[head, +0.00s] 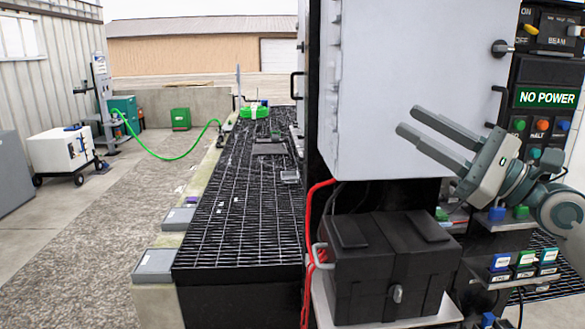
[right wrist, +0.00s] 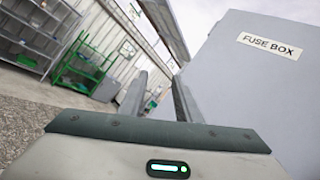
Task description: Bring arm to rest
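My right gripper (head: 410,122) is raised at the right of the head view, in front of the grey fuse box (head: 415,75). Its two grey fingers point left and lie apart with an empty gap between them. In the right wrist view the fingers also stand apart with nothing between them. The fuse box (right wrist: 262,85) fills the right of that view and bears a "FUSE BOX" label. I cannot tell whether the fingers touch the box. My left gripper is not in view.
A black case (head: 385,265) sits below the fuse box. A control panel with a "NO POWER" display (head: 545,98) stands at the right. A black grating walkway (head: 245,210) runs back at the centre. A white wheeled unit (head: 60,150) stands left. The gravel ground (head: 95,245) is mostly clear.

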